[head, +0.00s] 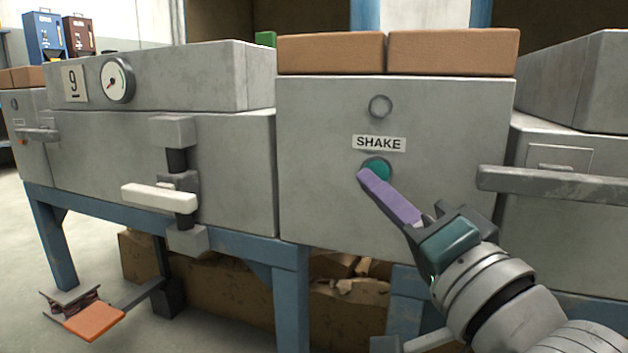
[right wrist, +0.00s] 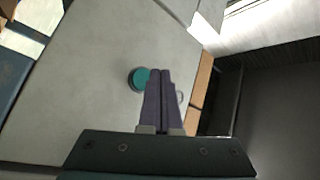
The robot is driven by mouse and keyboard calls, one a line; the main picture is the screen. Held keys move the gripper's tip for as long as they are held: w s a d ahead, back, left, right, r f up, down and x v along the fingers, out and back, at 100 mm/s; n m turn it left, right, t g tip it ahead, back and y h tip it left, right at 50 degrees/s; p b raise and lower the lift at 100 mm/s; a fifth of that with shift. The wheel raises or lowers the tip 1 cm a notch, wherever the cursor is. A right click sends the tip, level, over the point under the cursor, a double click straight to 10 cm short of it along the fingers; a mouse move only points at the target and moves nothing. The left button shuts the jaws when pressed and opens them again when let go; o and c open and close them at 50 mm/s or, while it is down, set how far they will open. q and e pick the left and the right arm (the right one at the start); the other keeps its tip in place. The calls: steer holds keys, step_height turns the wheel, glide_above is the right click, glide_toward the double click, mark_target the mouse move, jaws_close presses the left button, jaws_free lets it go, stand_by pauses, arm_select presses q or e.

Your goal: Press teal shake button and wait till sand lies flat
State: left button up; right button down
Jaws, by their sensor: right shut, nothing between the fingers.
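The round teal shake button (head: 377,167) sits on the grey front panel (head: 325,180), below a white SHAKE label (head: 379,144). It also shows in the right wrist view (right wrist: 140,79), just left of my fingertips. My right gripper (head: 364,176) is shut and empty, its purple fingers pointing at the panel. The fingertips overlap the lower left of the button in the head view; I cannot tell if they touch it. Above the label is a round grey lamp or knob (head: 380,106), not lit. No sand is visible. My left gripper is not in view.
Two orange-brown blocks (head: 330,53) lie on top of the panel's box. A grey bar handle (head: 555,185) juts out at right. A cabinet with gauge (head: 117,80) and white lever handle (head: 158,198) stands left. An orange pedal (head: 94,320) is low at left.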

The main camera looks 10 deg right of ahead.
steer(key=shift+w+d, duration=0.3)
steer(key=shift+w, duration=0.2)
stand_by(1.1)
steer(key=shift+w+d, duration=0.1)
steer(key=shift+w, duration=0.05)
stand_by(0.6)
steer(key=shift+w+d, duration=0.15)
steer(key=shift+w, duration=0.05)
